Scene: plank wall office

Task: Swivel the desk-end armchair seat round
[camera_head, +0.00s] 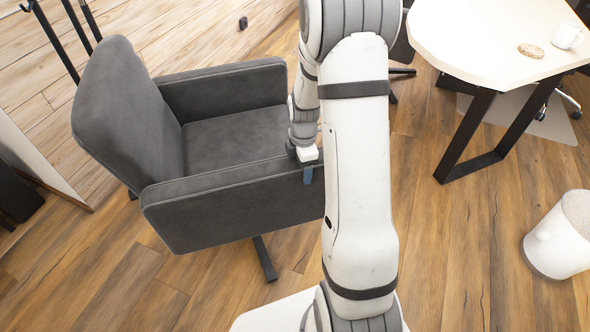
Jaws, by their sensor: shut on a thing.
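The grey armchair (115,110) stands at the left in the head view, with its back to the left and its seat (230,138) opening to the right. My gripper (307,172) is at the front end of the chair's near armrest (220,195) and is shut on it. A blue fingertip shows against the armrest's front; the other finger is hidden. My arm covers the area just right of the chair. A dark leg of the chair's base shows on the floor below the near armrest.
A pale desk (480,45) with dark legs stands at the upper right, bearing a mug (567,37) and a round biscuit-like thing (531,50). A white cylinder (560,240) stands on the floor at right. A black stand (50,35) is behind the chair. Floor between chair and desk is partly clear.

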